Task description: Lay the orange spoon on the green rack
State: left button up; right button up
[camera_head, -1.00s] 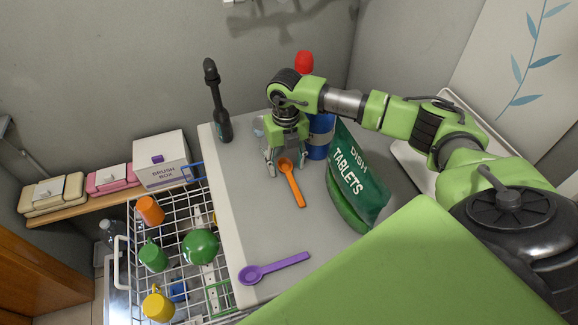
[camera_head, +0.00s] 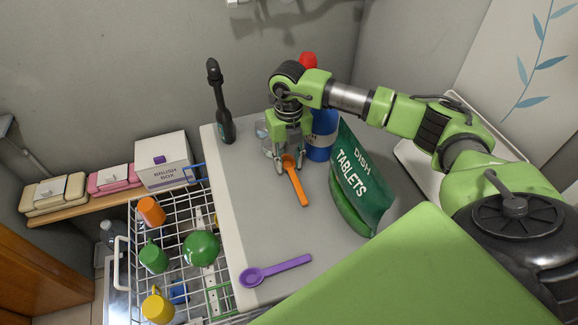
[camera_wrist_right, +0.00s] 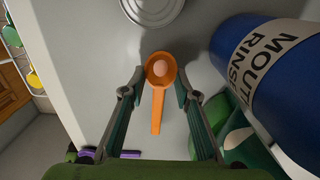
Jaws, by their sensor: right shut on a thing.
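The orange spoon (camera_head: 296,183) lies on the grey counter, its handle toward the front. It also shows in the right wrist view (camera_wrist_right: 158,98), with a small pale pinkish round thing in its bowl. My right gripper (camera_head: 291,167) points down at the bowl end. Its fingers (camera_wrist_right: 160,85) are on both sides of the bowl and shut on the spoon. A green wire rack part (camera_head: 220,294) shows at the lower right of the white wire basket, partly hidden by the counter edge. My left gripper is not in view.
A blue mouth rinse bottle (camera_head: 320,142) and a green dish tablets bag (camera_head: 362,180) stand close right of the gripper. A purple spoon (camera_head: 275,270) lies in front. A dark brush-like tool (camera_head: 222,110) stands behind. The white basket (camera_head: 127,265) holds cups and a green ball-like thing.

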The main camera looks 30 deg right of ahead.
jog(key=s+a+r+b, duration=0.4)
jog(key=s+a+r, duration=0.3)
jog(key=s+r, duration=0.4)
jog(key=shift+s, duration=0.5)
jog(key=shift+a, duration=0.1)
